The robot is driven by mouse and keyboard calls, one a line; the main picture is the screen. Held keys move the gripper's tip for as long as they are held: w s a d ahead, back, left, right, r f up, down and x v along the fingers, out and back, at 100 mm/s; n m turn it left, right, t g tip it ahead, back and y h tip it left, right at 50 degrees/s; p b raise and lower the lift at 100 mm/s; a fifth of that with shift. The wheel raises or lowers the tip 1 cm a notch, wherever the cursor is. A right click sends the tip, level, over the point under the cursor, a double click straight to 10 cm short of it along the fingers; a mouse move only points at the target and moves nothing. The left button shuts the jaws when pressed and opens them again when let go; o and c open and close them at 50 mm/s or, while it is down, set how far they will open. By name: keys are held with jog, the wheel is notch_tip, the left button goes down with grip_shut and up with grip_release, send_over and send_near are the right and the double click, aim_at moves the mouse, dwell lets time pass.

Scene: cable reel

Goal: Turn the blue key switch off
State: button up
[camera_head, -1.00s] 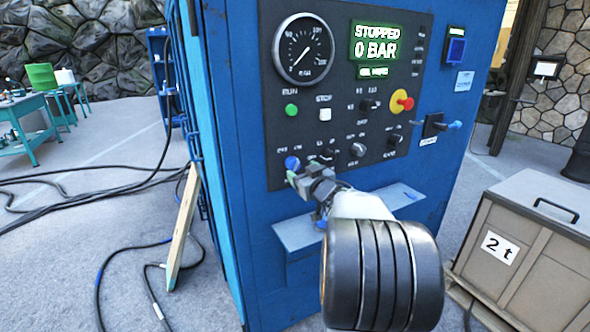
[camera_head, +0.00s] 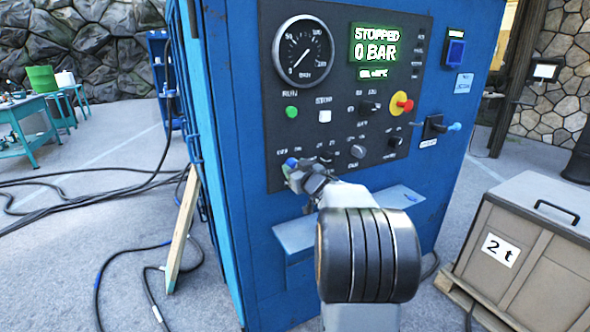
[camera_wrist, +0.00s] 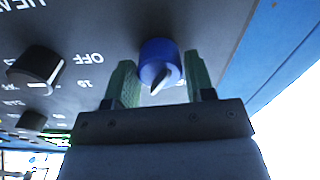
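The blue key switch (camera_wrist: 158,58) is a round blue knob with a pale pointer, on the dark control panel (camera_head: 345,95). In the wrist view its pointer aims toward my gripper, and upside-down OFF lettering shows to its left. My gripper (camera_wrist: 160,75) is open, with one green finger on each side of the knob; I cannot tell whether either finger touches it. In the head view, the blue switch (camera_head: 291,161) shows at the panel's lower left, with my gripper (camera_head: 290,171) right at it and partly hiding it.
Black knobs (camera_wrist: 36,70) sit left of the switch in the wrist view. A red-and-yellow stop button (camera_head: 402,103), green button (camera_head: 291,112) and white button (camera_head: 324,116) are on the panel. A grey shelf (camera_head: 300,233) juts out below. A crate (camera_head: 525,240) stands at right.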

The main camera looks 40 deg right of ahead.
jog(key=c, duration=0.5)
jog(key=shift+f+n, duration=0.1)
jog(key=shift+n, duration=0.2)
jog(key=n+b, duration=0.3)
jog(key=n, duration=0.2)
jog(key=shift+b, duration=0.35)
jog(key=n+b, duration=0.2)
jog(key=n, duration=0.4)
jog(key=shift+b, duration=0.4)
jog(key=shift+n, duration=0.3)
jog(key=o, duration=0.9)
